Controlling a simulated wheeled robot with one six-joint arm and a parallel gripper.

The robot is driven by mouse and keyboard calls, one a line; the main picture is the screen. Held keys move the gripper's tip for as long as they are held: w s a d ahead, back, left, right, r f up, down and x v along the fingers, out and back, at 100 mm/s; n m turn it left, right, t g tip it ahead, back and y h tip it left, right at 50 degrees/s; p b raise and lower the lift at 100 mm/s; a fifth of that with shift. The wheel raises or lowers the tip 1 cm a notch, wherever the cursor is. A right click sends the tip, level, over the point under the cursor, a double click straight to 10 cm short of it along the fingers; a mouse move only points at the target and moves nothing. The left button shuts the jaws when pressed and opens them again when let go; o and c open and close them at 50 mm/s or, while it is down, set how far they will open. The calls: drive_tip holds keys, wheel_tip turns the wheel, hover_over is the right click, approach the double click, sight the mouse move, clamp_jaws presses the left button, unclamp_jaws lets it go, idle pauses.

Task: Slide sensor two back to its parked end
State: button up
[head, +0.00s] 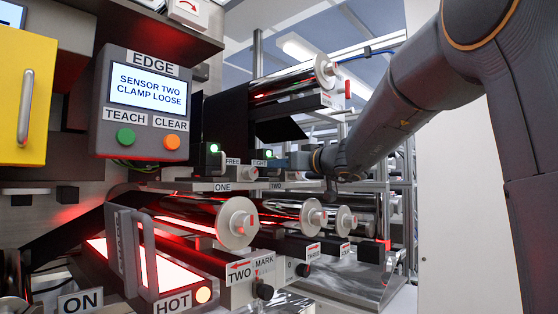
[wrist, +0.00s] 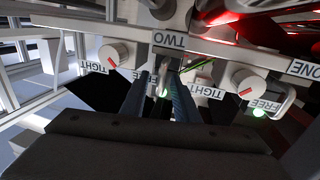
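The sensor two carriage, labelled TWO (wrist: 170,41), sits on the crossbar in the wrist view, left of the carriage labelled ONE (wrist: 303,69). Its clamp knob (wrist: 113,55) has a red mark pointing toward FREE. In the head view my gripper (head: 300,160) reaches in from the right above the label TWO (head: 277,186). The screen (head: 149,88) reads SENSOR TWO CLAMP LOOSE.
Sensor one's knob (wrist: 248,80) has its mark toward TIGHT. Shiny rollers (head: 237,223) lie below the bar, with another roller (head: 290,86) above. A glowing panel marked HOT (head: 173,303) is at the lower left. A yellow door (head: 22,95) stands at far left.

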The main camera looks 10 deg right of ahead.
drive_tip(key=shift+w+a, duration=0.3)
drive_tip(key=shift+w, duration=0.2)
clamp_jaws()
